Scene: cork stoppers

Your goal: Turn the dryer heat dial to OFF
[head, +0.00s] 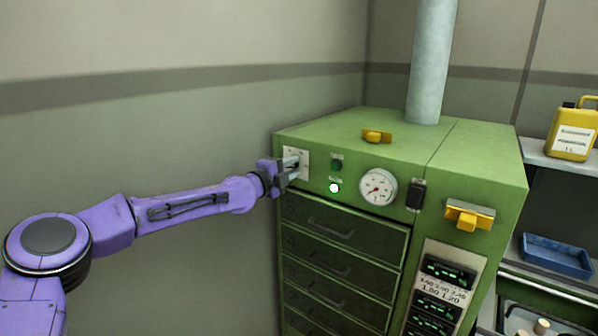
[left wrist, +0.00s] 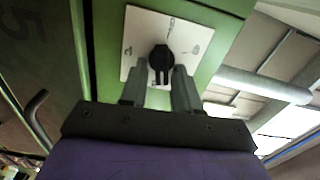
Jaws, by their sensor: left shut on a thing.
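The green dryer cabinet (head: 474,160) stands in the corner. Its heat dial is a black knob (left wrist: 161,62) on a white plate (left wrist: 135,24) at the cabinet's upper left front. My left gripper (left wrist: 160,84) is at the dial, with one finger on each side of the knob, shut on it. In the head view the left gripper (head: 290,167) covers most of the knob. Marks on the plate are too small and tilted to read, so I cannot tell the setting. My right gripper is not in view.
Right of the dial are a lit white-green lamp (head: 334,188), a round gauge (head: 377,187) and a black switch (head: 416,195). Drawers (head: 345,228) with handles lie below. A yellow jug (head: 572,132) and a blue tray (head: 556,256) are on shelves at the right.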

